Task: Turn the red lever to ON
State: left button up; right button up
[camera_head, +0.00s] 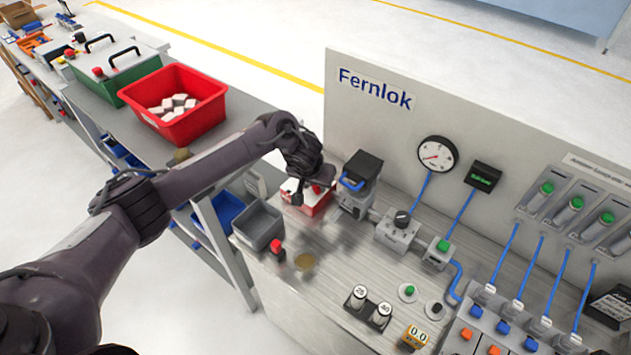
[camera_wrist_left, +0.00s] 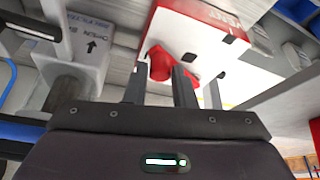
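The red lever (camera_wrist_left: 160,62) shows in the left wrist view on a red and white box (camera_wrist_left: 205,40). The same box (camera_head: 312,205) stands at the back left of the grey bench in the head view, where my arm partly hides it. My left gripper (camera_wrist_left: 160,75) is at the lever, its dark fingers apart with the red part showing between their tips. I cannot tell whether they touch it. In the head view the left gripper (camera_head: 312,190) is over the box. The lever's ON mark cannot be read. My right gripper is not in view.
A dark-topped grey unit with a blue handle (camera_head: 353,182) stands close right of the box. A grey bin (camera_head: 258,226) and a red knob (camera_head: 278,250) are in front. A back panel (camera_head: 410,125) rises behind. A red crate (camera_head: 175,100) is at left.

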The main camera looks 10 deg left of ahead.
pick_arm(q)
jog(key=o, duration=0.3)
jog(key=v, duration=0.7)
jog(key=shift+s+r, duration=0.1)
jog(key=shift+r, duration=0.3)
